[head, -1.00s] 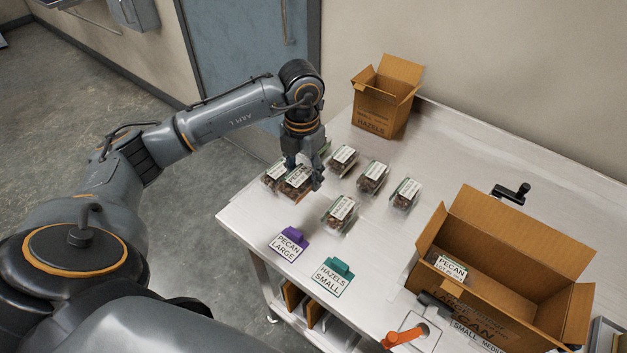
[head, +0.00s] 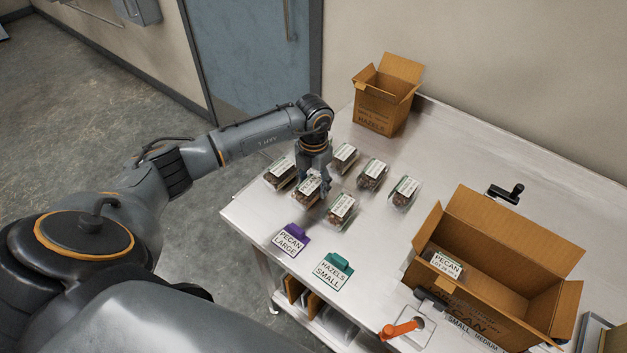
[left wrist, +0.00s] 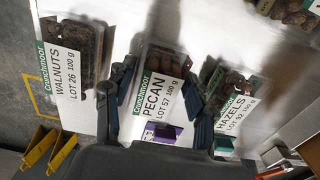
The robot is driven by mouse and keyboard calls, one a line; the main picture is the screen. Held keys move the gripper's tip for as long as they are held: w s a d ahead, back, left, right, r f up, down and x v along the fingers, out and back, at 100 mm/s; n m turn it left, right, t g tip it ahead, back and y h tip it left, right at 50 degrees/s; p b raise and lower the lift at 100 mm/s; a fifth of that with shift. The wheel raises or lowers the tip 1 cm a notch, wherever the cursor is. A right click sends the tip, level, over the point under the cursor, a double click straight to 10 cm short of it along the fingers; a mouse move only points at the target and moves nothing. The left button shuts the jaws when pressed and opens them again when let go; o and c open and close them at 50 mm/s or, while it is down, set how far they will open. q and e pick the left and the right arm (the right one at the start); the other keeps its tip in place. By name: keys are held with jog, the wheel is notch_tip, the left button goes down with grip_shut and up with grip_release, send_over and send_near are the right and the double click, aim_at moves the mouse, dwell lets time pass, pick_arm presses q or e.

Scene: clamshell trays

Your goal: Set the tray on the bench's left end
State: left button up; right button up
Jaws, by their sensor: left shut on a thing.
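My left gripper (head: 311,190) is shut on a clear clamshell tray of brown nuts labelled PECAN (head: 306,187), near the bench's left end. In the left wrist view the pecan tray (left wrist: 157,98) sits between the two fingers, its label reading LOT 57 100 g. I cannot tell whether it touches the bench (head: 400,245). A WALNUTS tray (left wrist: 65,62) lies close to its left, also in the head view (head: 279,173). A HAZELS tray (left wrist: 234,98) lies to its right, in the head view nearer the front edge (head: 341,208). My right gripper is out of view.
More trays stand behind, such as one (head: 372,174) in the middle. A purple PECAN LARGE sign (head: 291,240) and a green HAZELS SMALL sign (head: 333,271) are at the front edge. A hazels carton (head: 375,112) stands at the back, a large pecan carton (head: 470,295) at right.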

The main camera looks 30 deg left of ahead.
aim_at(313, 181)
pick_arm(q)
jog(key=shift+f, duration=0.2)
jog(key=o, duration=1.2)
jog(key=shift+r, duration=0.1)
jog(key=shift+r, duration=0.45)
notch_tip(313, 181, up, 11)
jog(key=b, duration=0.3)
jog(key=shift+r, duration=0.2)
